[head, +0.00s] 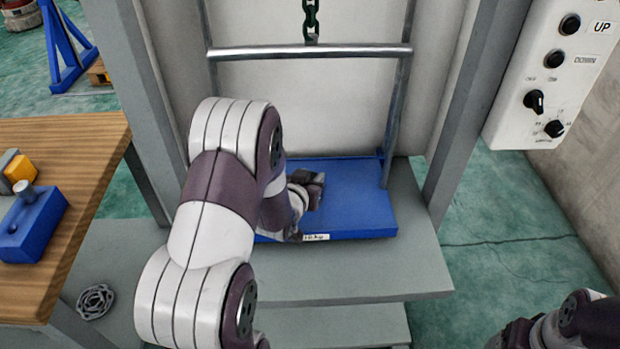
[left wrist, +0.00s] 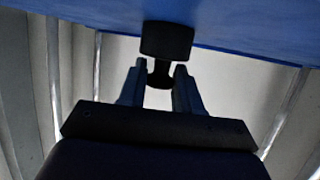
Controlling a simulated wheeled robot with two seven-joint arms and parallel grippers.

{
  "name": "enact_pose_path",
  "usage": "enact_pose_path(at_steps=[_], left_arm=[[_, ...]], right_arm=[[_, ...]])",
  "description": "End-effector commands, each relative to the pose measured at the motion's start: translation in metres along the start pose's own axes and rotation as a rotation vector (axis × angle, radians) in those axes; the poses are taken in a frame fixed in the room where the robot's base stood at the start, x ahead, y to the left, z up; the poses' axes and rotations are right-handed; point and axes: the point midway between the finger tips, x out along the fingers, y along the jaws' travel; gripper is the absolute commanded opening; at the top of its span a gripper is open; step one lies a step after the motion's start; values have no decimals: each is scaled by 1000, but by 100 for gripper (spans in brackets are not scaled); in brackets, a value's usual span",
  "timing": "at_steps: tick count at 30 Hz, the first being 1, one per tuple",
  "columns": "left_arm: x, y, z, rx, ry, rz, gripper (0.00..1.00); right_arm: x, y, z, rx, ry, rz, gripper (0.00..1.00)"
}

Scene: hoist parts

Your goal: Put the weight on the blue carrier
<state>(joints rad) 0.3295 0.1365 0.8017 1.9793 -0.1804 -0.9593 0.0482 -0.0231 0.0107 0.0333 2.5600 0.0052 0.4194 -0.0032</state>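The blue carrier (head: 350,195) is a flat platform hung in a metal frame. In the left wrist view its blue surface (left wrist: 250,28) fills the top of the picture. The weight (left wrist: 167,40) is a dark block with a narrow neck and knob, close against the blue surface; whether it touches is unclear. My left gripper (left wrist: 160,72) has a finger on each side of the knob; I cannot tell if they press on it. In the head view my left arm reaches over the carrier and hides part of it.
A wooden table (head: 80,150) at the left holds a blue block (head: 32,225) and a yellow one (head: 20,168). A chain (head: 311,20) holds the frame's crossbar (head: 310,52). A control box (head: 550,75) is at the right. The carrier's right side is clear.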

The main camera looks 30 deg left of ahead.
Motion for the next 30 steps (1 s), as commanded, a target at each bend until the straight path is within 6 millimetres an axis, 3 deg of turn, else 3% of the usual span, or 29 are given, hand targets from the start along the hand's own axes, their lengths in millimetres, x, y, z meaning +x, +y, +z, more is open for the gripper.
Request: enact_pose_path(at_steps=[1,2,14,24,30], left_arm=[[0,0,0,0,-1,0,49],[0,0,0,0,-2,0,58],[-7,0,-4,0,-2,0,58],[-87,-1,-6,-1,-1,-3,58],[-117,0,-4,0,-3,0,58]], right_arm=[[0,0,0,0,0,0,78],[0,0,0,0,0,0,78],[-5,0,-1,0,0,0,78],[-17,0,-2,0,0,0,78],[-20,0,-2,0,0,0,78]])
